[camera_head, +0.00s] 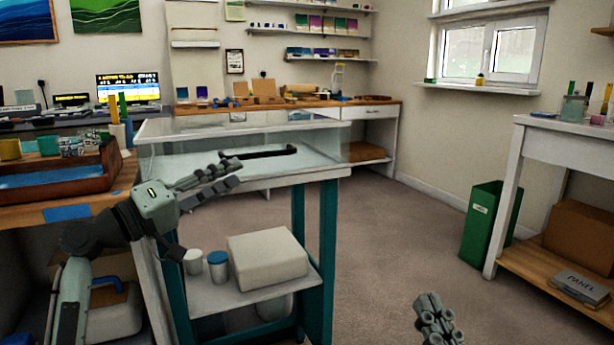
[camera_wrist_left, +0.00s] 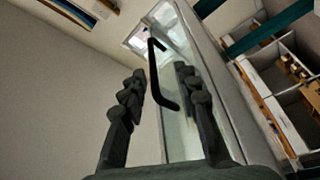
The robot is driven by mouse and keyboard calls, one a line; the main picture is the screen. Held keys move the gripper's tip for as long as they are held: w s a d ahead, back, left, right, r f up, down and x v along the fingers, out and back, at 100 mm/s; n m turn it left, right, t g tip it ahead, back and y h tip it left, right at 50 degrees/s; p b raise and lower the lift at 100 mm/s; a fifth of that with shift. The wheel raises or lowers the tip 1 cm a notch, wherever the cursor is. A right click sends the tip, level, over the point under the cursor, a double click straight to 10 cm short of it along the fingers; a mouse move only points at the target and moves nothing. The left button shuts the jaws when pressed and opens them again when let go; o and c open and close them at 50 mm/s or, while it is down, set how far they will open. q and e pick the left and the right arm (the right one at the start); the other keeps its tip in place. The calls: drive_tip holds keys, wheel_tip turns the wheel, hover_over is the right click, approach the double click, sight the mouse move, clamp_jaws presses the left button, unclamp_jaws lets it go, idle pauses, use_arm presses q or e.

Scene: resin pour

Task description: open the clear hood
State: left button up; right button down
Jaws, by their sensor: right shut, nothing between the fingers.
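The clear hood (camera_head: 245,128) is a transparent box on a white-topped, teal-legged stand, left of centre in the head view. It looks closed. Its black bar handle (camera_head: 270,153) is on the front side. The handle also shows in the left wrist view (camera_wrist_left: 154,68), in the gap between the fingers and seemingly ahead of them. My left gripper (camera_head: 234,173) is open, with its tips close to the handle's left end; I cannot tell whether they touch. My right gripper (camera_head: 437,318) is shut and empty, low in the head view, away from the hood.
A wooden tray (camera_head: 105,172) and cups stand on the left bench. The stand's lower shelf holds a white box (camera_head: 267,260) and small jars (camera_head: 217,267). A green bin (camera_head: 487,225) and a white table (camera_head: 540,145) are on the right. The floor between is clear.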

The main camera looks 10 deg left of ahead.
sight(254, 158)
use_arm(q)
drive_tip(key=shift+w+d+r+h, duration=0.15)
drive_tip(key=shift+w+d+r, duration=0.1)
drive_tip(key=shift+r, duration=0.15)
drive_tip(key=shift+w+d+r+h, duration=0.15)
drive_tip(key=shift+d+r, duration=0.05)
drive_tip(key=shift+r, duration=0.2)
drive_tip(key=x, duration=0.6)
drive_tip(key=shift+w+d, duration=0.2)
drive_tip(key=shift+w, duration=0.1)
drive_tip(key=shift+c, duration=0.6)
clamp_jaws()
